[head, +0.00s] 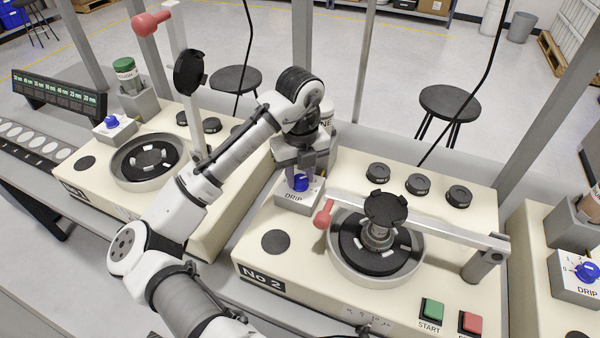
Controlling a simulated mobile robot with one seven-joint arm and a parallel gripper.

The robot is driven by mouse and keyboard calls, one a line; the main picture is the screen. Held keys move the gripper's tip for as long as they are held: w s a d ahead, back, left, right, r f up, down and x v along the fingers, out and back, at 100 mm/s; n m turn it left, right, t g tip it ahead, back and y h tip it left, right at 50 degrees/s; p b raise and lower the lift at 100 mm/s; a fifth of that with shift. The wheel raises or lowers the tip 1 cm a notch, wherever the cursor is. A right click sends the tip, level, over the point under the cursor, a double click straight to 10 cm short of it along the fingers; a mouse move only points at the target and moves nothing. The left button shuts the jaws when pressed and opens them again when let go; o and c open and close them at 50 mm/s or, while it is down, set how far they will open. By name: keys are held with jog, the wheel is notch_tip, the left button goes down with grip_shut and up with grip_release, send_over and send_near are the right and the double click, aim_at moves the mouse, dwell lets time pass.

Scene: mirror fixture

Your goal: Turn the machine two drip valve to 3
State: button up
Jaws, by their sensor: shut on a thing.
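Machine two (345,158) is a cream bench unit with a "No 2" plate (262,277) on its front. Its drip valve is a blue knob (301,184) on a grey box marked DRIP (297,199). My gripper (301,172) reaches down from above and is shut on the blue knob. The gripper covers the upper part of the box, so the dial numbers and the knob's pointer are hidden. I cannot tell the setting.
A grey swing arm with a red ball handle (322,219) lies across the round bowl (410,262) just right of the valve. START (432,309) and red (471,322) buttons sit at front right. Machine one (100,185) stands left, its arm raised near mine.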

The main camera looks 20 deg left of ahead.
aim_at(300, 179)
dwell(0.4)
jog(key=o, duration=1)
notch_tip(300, 179, up, 14)
jog(key=shift+f+b, duration=0.1)
jog(key=shift+b, duration=0.7)
